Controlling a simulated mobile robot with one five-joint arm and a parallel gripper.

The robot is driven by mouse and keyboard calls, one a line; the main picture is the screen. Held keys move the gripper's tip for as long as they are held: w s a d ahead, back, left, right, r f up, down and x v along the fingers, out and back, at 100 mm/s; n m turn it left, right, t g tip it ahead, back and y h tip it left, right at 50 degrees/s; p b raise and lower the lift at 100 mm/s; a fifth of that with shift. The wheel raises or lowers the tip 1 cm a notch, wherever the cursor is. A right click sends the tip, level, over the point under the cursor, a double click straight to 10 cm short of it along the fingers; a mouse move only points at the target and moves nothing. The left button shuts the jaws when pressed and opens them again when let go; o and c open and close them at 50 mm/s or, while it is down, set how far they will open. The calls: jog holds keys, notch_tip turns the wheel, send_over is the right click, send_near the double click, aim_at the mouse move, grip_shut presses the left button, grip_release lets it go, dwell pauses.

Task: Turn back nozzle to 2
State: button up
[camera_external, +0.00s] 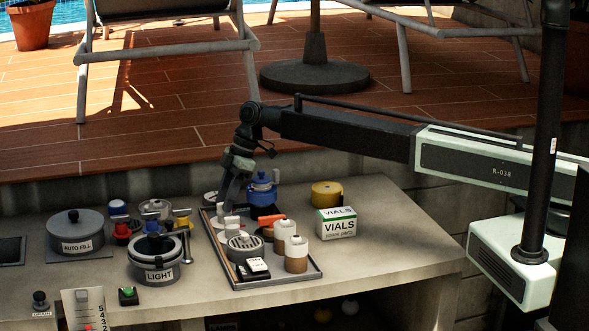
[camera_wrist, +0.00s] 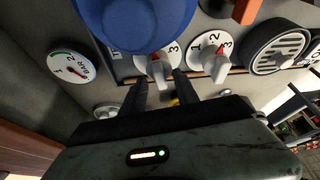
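Two white numbered nozzle dials with red pointers sit side by side in the wrist view. The left dial (camera_wrist: 157,67) is partly covered by a blue round part, with a 3 visible at its right. The right dial (camera_wrist: 211,55) shows 1, 2 and 3, with its red mark near the 3. I cannot read which is the back nozzle. My gripper (camera_wrist: 161,80) has its two dark fingers apart, one on each side of the left dial's handle; contact is unclear. In the external view my gripper (camera_external: 222,203) points down at the tray's back left.
A grey tray (camera_external: 283,282) holds the dials, bottles and a round grille. A blue-topped valve (camera_external: 262,188) stands close to my gripper. A BAR gauge (camera_wrist: 72,68) is at left. A yellow canister (camera_external: 327,194) and VIALS box (camera_external: 336,223) stand right; the counter's right end is clear.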

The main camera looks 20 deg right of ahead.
jog(key=shift+r, duration=0.1)
grip_shut()
jog(key=shift+s, duration=0.15)
jog(key=shift+m+t, duration=0.3)
jog(key=shift+m, duration=0.6)
